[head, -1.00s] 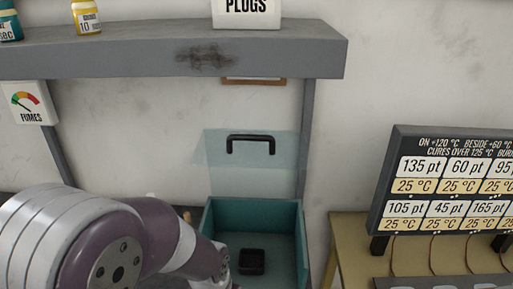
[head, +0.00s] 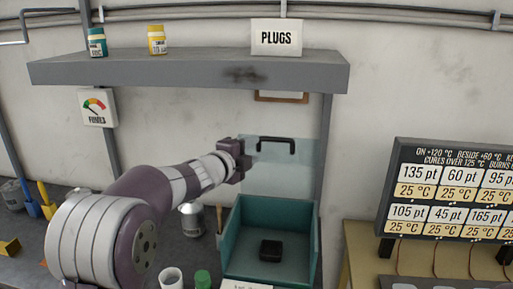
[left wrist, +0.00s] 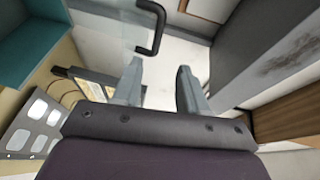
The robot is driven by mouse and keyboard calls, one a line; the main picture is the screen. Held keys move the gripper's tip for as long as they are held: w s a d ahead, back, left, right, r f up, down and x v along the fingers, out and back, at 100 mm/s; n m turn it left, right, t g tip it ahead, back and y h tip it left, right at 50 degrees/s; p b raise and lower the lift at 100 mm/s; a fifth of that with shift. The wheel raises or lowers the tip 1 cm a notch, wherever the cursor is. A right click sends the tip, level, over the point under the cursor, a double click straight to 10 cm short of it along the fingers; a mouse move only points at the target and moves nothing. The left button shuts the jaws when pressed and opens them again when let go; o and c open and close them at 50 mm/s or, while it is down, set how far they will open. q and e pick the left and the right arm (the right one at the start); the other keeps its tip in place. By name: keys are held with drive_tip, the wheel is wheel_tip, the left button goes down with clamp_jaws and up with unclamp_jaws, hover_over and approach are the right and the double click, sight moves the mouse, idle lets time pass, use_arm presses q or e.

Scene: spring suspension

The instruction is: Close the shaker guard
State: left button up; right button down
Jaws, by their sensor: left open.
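The shaker is an open-topped teal box (head: 235,252) on the bench, with a small black block (head: 270,250) inside. Its clear guard (head: 290,178) stands raised upright behind the box, with a black bar handle (head: 277,144) near its top edge. My left gripper (head: 246,153) is at the left end of the handle, at about its height. In the left wrist view the left gripper (left wrist: 157,85) has its two fingers apart with nothing between them. The handle (left wrist: 155,30) shows beyond the left fingertip; I cannot tell whether they touch. My right gripper is out of view.
A grey shelf (head: 180,70) with jars and a PLUGS sign (head: 277,38) overhangs the handle. A metal can (head: 192,220), a white cup (head: 171,278) and a green-capped bottle (head: 202,278) stand left of the box. A temperature board (head: 450,195) stands right.

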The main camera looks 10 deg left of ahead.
use_arm(q)
drive_tip(key=p, duration=0.2)
approach(275, 141)
drive_tip(key=w, duration=0.3)
drive_tip(key=shift+m, duration=0.3)
drive_tip(key=w+d+p, duration=0.1)
drive_tip(key=w, duration=0.1)
drive_tip(key=w+d+p, duration=0.2)
drive_tip(key=shift+w, duration=0.1)
drive_tip(key=w, duration=0.1)
drive_tip(key=w+p, duration=0.1)
drive_tip(key=w+f, duration=0.1)
drive_tip(key=shift+d+f+p, duration=0.1)
drive_tip(key=shift+d+p, duration=0.2)
drive_tip(key=shift+d, duration=0.1)
drive_tip(key=shift+s, duration=0.15)
drive_tip(key=shift+c, duration=0.5)
clamp_jaws()
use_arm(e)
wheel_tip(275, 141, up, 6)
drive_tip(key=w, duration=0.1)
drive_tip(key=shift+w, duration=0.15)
